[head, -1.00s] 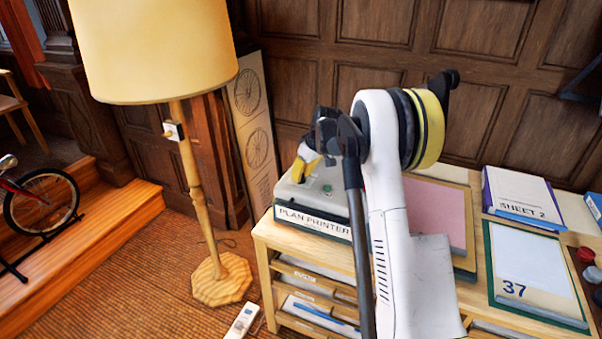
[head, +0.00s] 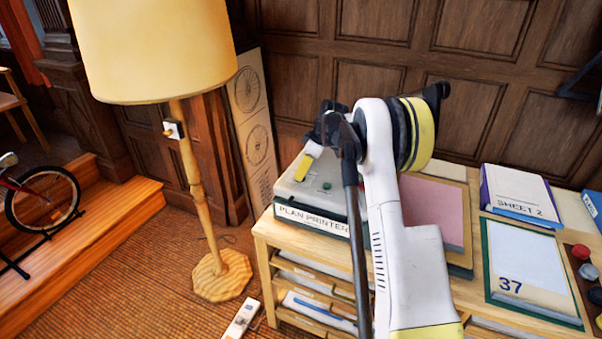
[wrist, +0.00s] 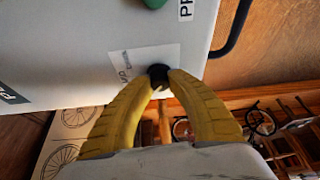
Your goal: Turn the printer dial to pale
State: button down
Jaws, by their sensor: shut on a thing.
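The plan printer (head: 312,222) is a grey box with a "PLAN PRINTER" label on its front, at the left end of the wooden cabinet. Its dial (wrist: 158,72) is a small dark knob on a pale printed plate in the wrist view. My gripper (wrist: 160,84) has its yellow fingers closed on the dial from both sides. In the head view my gripper (head: 303,166) is over the printer, partly covered by my arm. The dial is hidden there. The words on the plate are too small and partly covered to read surely.
A green button (wrist: 154,3) sits on the printer near the dial. A floor lamp (head: 190,140) stands left of the cabinet. A pink sheet (head: 433,210), a "SHEET 2" box (head: 520,190) and a board marked 37 (head: 525,255) lie to the right.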

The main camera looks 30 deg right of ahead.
jog(key=c, duration=1.2)
grip_release()
jog(key=v, duration=1.2)
jog(key=shift+w, duration=0.1)
jog(key=shift+a, duration=0.1)
